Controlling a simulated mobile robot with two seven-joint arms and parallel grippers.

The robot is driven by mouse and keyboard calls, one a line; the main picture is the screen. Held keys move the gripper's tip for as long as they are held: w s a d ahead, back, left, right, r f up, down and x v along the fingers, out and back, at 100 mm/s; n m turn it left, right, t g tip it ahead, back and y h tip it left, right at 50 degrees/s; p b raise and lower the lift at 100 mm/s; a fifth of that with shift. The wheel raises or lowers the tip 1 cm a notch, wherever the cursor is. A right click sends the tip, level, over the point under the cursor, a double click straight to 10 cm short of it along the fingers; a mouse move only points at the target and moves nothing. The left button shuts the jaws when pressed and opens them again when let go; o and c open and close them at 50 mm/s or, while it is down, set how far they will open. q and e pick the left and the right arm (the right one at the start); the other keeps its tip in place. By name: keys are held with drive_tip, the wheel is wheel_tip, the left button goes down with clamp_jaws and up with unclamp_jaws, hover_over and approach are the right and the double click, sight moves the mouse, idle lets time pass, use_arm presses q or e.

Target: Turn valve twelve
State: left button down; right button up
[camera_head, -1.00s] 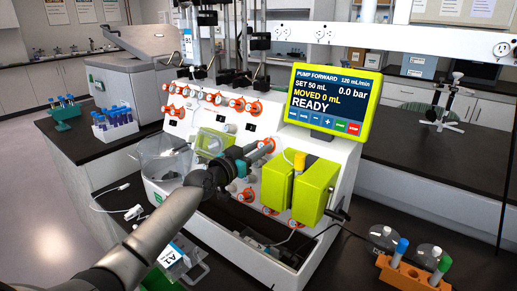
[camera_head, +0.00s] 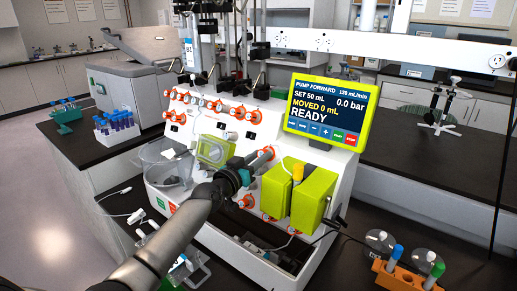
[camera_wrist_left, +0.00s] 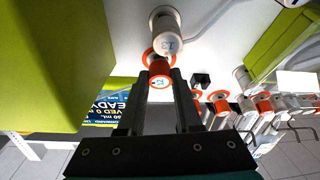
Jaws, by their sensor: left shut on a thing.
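An orange-and-white valve knob (camera_wrist_left: 159,80), whose rotated label looks like 12, sits between the fingers of my left gripper (camera_wrist_left: 160,66) in the left wrist view. The gripper is shut on this knob, its fingers on either side. In the head view my left gripper (camera_head: 264,157) reaches the white front panel of the cell processor (camera_head: 335,172), just left of the yellow-green blocks. The fingers and wrist hide much of the knob there. Another valve (camera_wrist_left: 168,42), with a label like 13, is close beside it. My right gripper is not in view.
Yellow-green blocks (camera_head: 314,198) stand just right of my gripper. A row of orange valves (camera_head: 213,104) runs above. The screen (camera_head: 327,111) reads READY. A clear container (camera_head: 168,163) is at left, an orange tube rack (camera_head: 405,276) at front right.

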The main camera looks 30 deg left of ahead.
use_arm(q)
drive_tip(key=n+g+y+p, duration=0.1)
drive_tip(key=n+p, duration=0.3)
drive_tip(key=p, duration=0.1)
drive_tip(key=n+g+y+p, duration=0.1)
drive_tip(key=n+y+p, duration=0.1)
drive_tip(key=n+p, duration=0.3)
drive_tip(key=r+n+g+y+p, duration=0.1)
drive_tip(key=n+p, duration=0.3)
drive_tip(key=p, duration=0.2)
drive_tip(key=shift+d+n+y+p, duration=0.3)
drive_tip(key=shift+d+n+p, duration=0.05)
drive_tip(key=shift+d+n, duration=0.05)
drive_tip(key=shift+w+n+g+p, duration=0.1)
drive_tip(key=shift+n+g+p, duration=0.2)
drive_tip(key=shift+n+p, duration=0.15)
drive_tip(key=shift+f+n+g+p, duration=0.1)
drive_tip(key=shift+n+g+p, duration=0.35)
drive_tip(key=shift+n, duration=1.2)
drive_tip(key=shift+f+n+g+p, duration=0.1)
drive_tip(key=shift+n+g+p, duration=0.15)
drive_tip(key=shift+n+p, duration=0.1)
drive_tip(key=c, duration=0.6)
unclamp_jaws()
drive_tip(key=shift+a, duration=0.1)
